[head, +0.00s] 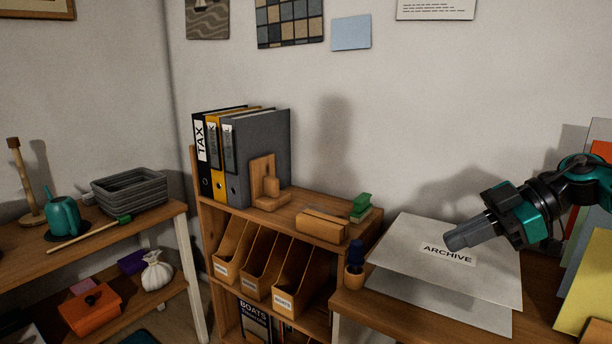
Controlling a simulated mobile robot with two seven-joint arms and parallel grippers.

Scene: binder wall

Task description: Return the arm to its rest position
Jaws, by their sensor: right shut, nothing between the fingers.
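My right gripper (470,234) comes in from the right, its teal and black wrist behind grey fingers. The fingers are shut and empty. They point left over the white sheet or box top labelled ARCHIVE (413,239), and I cannot tell whether they touch it. My left gripper is not in view.
A bookcase (316,201) holds binders (262,142), a wooden bookend (265,188) and magazine files (292,280). A small pot (355,278) stands beside the ARCHIVE box. Coloured panels (590,285) stand at right. A left table (100,236) holds a grey basket (130,190) and teal watering can (63,216).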

